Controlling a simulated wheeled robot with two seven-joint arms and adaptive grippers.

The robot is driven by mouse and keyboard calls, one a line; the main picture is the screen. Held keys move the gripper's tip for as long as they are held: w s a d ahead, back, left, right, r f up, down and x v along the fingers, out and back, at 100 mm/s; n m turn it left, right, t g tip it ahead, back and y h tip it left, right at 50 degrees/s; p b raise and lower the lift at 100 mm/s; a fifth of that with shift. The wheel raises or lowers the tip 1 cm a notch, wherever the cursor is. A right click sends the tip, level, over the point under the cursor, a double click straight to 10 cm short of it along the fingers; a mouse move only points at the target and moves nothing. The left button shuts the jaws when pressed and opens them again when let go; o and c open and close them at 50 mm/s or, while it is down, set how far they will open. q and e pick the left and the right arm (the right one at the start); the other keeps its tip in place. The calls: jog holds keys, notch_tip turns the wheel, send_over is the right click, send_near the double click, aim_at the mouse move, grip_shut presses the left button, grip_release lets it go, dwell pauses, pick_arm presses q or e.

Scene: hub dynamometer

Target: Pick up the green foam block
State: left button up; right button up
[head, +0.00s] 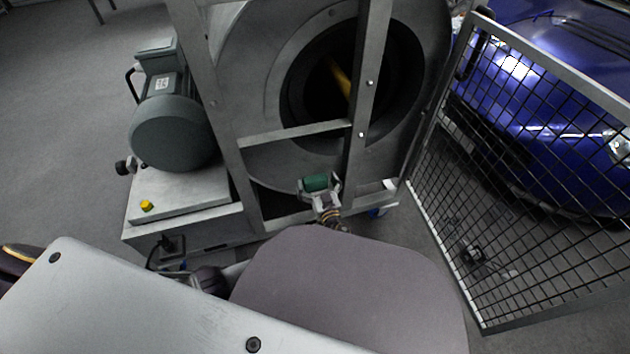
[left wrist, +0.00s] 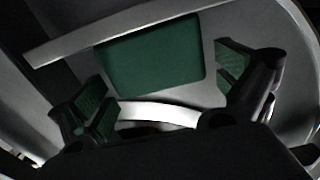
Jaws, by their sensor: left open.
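The green foam block (head: 316,183) is small in the head view, in front of the machine's lower frame. In the left wrist view the block (left wrist: 150,58) is a dark green rounded rectangle against a grey surface. My left gripper (head: 320,187) is open, with its fingers on either side of the block in the head view. In the left wrist view the fingers of the gripper (left wrist: 163,75), with green inner pads, stand left and right of the block with gaps visible. What supports the block is unclear. My right gripper is not in view.
The machine's grey upright post (head: 368,85) and crossbar (head: 293,134) stand close behind the gripper. A grey motor (head: 172,130) sits on a base at left. A mesh gate (head: 530,170) stands open at right, before a blue car (head: 565,85). The left floor is clear.

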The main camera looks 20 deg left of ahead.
pick_arm(q)
jog(key=c, duration=0.8)
